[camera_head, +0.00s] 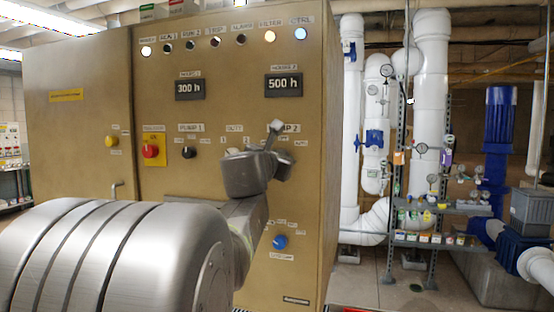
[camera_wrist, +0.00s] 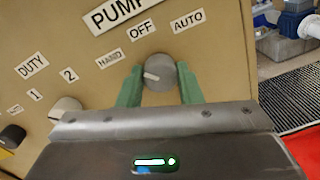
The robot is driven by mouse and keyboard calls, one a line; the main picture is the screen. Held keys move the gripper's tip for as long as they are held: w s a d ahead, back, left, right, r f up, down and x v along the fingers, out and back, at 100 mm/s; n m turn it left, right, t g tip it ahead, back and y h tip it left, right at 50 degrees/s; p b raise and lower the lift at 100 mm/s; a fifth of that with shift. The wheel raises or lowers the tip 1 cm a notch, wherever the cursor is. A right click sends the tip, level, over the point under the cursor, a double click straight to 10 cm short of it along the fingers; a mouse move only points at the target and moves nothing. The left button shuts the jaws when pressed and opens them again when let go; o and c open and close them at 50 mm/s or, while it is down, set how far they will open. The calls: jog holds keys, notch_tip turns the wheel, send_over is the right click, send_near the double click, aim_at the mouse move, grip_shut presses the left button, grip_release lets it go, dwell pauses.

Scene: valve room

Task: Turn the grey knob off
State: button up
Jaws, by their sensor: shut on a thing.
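The grey knob (camera_wrist: 164,68) is on the tan panel below the labels HAND, OFF and AUTO, under a larger PUMP sign. Its pale pointer mark lies on the left side of its face, toward HAND rather than OFF. My gripper (camera_wrist: 160,80) has one green finger on each side of the knob and is shut on it. In the head view my arm reaches to the panel near the PUMP 2 label and hides the knob.
A pale knob (camera_wrist: 66,108) under the 1 and 2 labels is close on the left, with a black knob (camera_wrist: 12,137) beyond. A red button (camera_head: 150,151) and a blue knob (camera_head: 280,241) are also on the panel. White pipes (camera_head: 430,90) stand to the right.

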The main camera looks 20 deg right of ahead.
jog(key=shift+f+m, duration=0.1)
jog(key=shift+m, duration=0.2)
jog(key=shift+m+b, duration=2.15)
jog(key=shift+m, duration=1.75)
jog(key=o, duration=1)
jog(key=b+v, duration=0.1)
jog(key=v, duration=0.6)
jog(key=b+v, duration=0.1)
jog(key=v, duration=0.6)
jog(key=shift+d+r, duration=0.15)
jog(key=shift+r, duration=0.1)
